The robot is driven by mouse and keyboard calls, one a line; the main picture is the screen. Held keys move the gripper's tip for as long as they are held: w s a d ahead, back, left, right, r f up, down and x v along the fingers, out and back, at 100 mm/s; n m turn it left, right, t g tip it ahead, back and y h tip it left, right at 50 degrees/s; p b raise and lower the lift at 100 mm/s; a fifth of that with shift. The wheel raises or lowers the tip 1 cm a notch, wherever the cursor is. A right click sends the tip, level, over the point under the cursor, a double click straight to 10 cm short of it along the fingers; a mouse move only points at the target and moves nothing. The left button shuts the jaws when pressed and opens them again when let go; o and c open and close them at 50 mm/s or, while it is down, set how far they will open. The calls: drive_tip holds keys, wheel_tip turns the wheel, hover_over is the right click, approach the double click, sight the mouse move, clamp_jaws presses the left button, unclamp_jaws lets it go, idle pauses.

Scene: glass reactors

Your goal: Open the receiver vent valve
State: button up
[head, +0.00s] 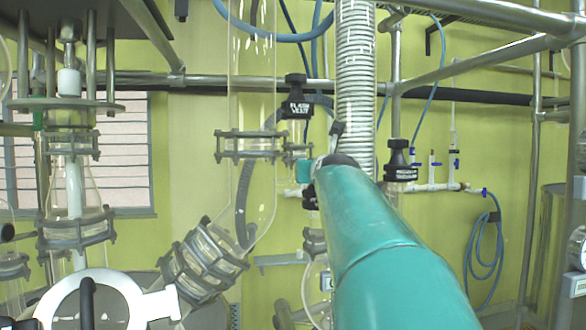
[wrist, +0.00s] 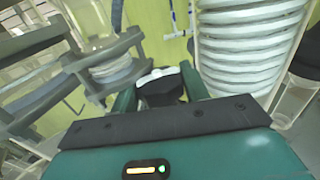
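My gripper (wrist: 160,85) has its two teal fingers apart, one on each side of a black knob-like part (wrist: 160,92) with a pale top. I cannot tell whether the fingers touch it, and no label on it is readable. In the head view my teal arm hides most of my gripper; a small teal part (head: 304,172) shows left of the arm's end. A black valve knob (head: 297,98) labelled "FLASK VENT" stands above and left of it. Another black knob (head: 399,160) with a label I cannot read stands to the right. I cannot tell which is the receiver vent valve.
A clamped glass column (head: 250,145) stands close on the left. Metal pipes (head: 480,72) cross behind and above. A blue hose (head: 484,250) hangs at right.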

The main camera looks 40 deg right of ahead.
drive_tip(key=shift+c, duration=1.2)
drive_tip(key=shift+a, duration=0.1)
drive_tip(key=shift+w+a+n+t+y, duration=0.1)
drive_tip(key=shift+n+t+y, duration=0.4)
drive_tip(key=shift+n+y, duration=0.15)
drive_tip(key=shift+d+f+n+t+y, duration=0.1)
drive_tip(key=shift+n+t+y, duration=0.3)
drive_tip(key=shift+y, duration=0.4)
drive_tip(key=shift+d+n+t+y, duration=0.1)
drive_tip(key=shift+n+t+y, duration=0.3)
drive_tip(key=shift+y, duration=0.35)
drive_tip(key=shift+a+n+y, duration=0.1)
drive_tip(key=shift+n+y, duration=0.3)
drive_tip(key=shift+n, duration=0.05)
drive_tip(key=n+t+y, duration=0.1)
drive_tip(key=n+y, duration=0.2)
drive_tip(key=y, duration=0.2)
drive_tip(key=o, duration=0.3)
drive_tip(key=shift+s+a+r+n+y, duration=0.2)
drive_tip(key=shift+n+y, duration=0.25)
drive_tip(key=shift+y, duration=0.15)
drive_tip(key=shift+s+a+r+n+y, duration=0.1)
drive_tip(key=shift+r+n+y, duration=0.05)
drive_tip(key=shift+n+y, duration=0.4)
drive_tip(key=o, duration=0.5)
drive_tip(key=shift+w+d, duration=0.1)
drive_tip(key=shift+w, duration=0.1)
drive_tip(key=shift+c, duration=0.2)
